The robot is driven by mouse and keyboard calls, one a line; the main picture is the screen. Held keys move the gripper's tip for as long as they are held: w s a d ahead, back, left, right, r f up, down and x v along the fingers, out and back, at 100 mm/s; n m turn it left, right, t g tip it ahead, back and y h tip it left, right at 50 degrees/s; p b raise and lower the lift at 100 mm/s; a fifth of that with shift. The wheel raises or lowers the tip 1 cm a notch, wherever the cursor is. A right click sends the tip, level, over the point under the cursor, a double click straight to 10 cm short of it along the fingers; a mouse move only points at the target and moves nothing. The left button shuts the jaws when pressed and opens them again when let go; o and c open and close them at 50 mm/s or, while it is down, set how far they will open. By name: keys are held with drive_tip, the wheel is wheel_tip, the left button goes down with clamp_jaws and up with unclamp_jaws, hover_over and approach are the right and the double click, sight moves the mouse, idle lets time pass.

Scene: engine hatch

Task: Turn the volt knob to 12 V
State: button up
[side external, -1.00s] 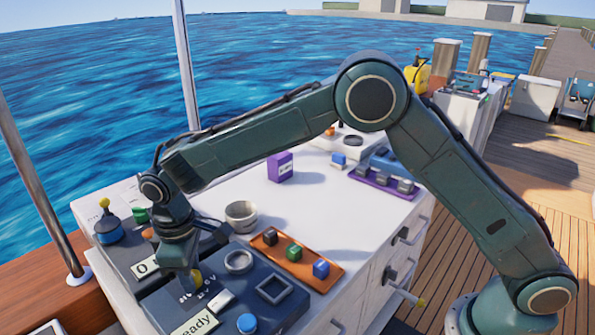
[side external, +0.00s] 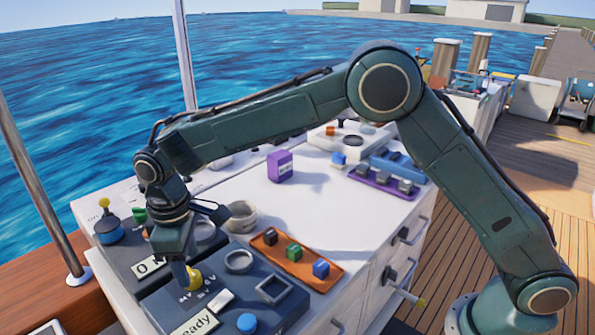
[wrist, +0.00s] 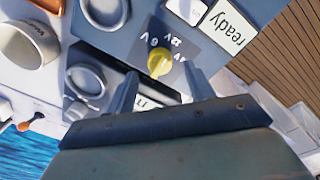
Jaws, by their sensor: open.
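The yellow volt knob (side external: 193,279) sits on the dark blue panel (side external: 232,312), partly hidden by my gripper (side external: 184,283) in the side external view. In the wrist view the knob (wrist: 159,60) shows whole, with white voltage labels around it; 6 V is readable, the others are hard to read. I cannot tell which mark the knob points at. My gripper (wrist: 161,88) is open, with its fingers apart on either side below the knob. I see no contact with the knob in the wrist view.
A white switch (side external: 221,300), a "ready" sign (side external: 196,325), a blue button (side external: 246,323) and a round ring (side external: 238,261) are close by on the panel. An orange tray (side external: 322,283) of coloured blocks and a grey cup (side external: 242,216) stand behind. The white top (side external: 350,220) has free room.

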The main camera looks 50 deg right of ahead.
wheel_tip(320, 180, up, 10)
drive_tip(key=shift+s+a+r, duration=0.15)
drive_tip(key=shift+r, duration=0.1)
idle(0.5)
